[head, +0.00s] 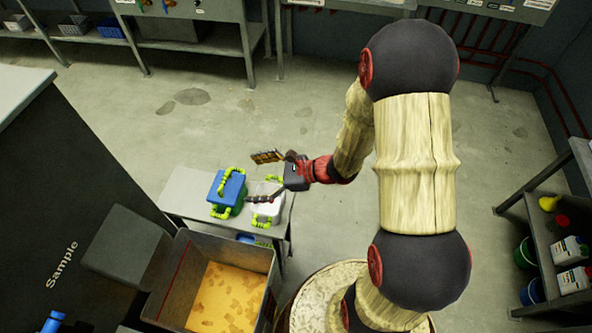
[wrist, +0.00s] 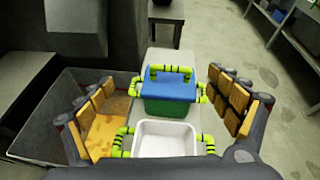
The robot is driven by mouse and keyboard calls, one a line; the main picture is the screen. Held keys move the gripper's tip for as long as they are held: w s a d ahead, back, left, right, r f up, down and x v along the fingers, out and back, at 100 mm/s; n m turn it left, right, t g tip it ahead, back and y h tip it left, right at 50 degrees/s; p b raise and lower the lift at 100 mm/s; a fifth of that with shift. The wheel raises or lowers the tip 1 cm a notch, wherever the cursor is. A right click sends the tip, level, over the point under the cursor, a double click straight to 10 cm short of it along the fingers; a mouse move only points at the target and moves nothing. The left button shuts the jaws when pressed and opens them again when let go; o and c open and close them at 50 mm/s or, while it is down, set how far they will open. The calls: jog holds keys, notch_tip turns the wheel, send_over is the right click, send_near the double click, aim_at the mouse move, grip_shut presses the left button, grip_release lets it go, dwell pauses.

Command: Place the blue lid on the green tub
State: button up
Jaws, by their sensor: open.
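The blue lid (head: 228,187) with a yellow-green handle rests on the green tub (head: 238,208) on a small grey table. In the wrist view the lid (wrist: 166,85) covers the top of the green tub (wrist: 168,107) and looks roughly level; I cannot tell if it is fully seated. The tub has yellow-green side handles. A white open tub (wrist: 165,139) stands beside it, nearer in the wrist view. My gripper (head: 266,177) is open and empty, above the table near the white tub. Its fingers are spread wide and apart from the lid.
A large grey bin (head: 176,290) with an orange-brown bottom stands in front of the table (head: 185,190). A dark cabinet marked Sample (head: 62,263) is at the left. A shelf with bottles and buckets (head: 572,250) is at the right. The floor behind the table is open.

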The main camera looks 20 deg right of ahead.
jog(key=s+a+r+n+g+h, duration=0.1)
jog(key=s+a+r+n+g, duration=0.15)
jog(key=s+r+n, duration=0.4)
jog(key=s+a+r+n+g+h, duration=0.1)
jog(key=s+a+r+n+g, duration=0.15)
jog(key=s+r+n, duration=0.35)
jog(key=s+d+r+n+t+h, duration=0.1)
jog(key=s+d+r+n+h, duration=0.2)
jog(key=d+r+n+h, duration=0.1)
jog(key=s+d+r+n+t+h, duration=0.2)
jog(key=s+d+r+n+h, duration=0.1)
jog(key=d+r+n+h, duration=0.2)
jog(key=d+r+n, duration=0.2)
jog(key=d, duration=0.2)
jog(key=shift+s, duration=0.3)
jog(key=shift+d, duration=0.1)
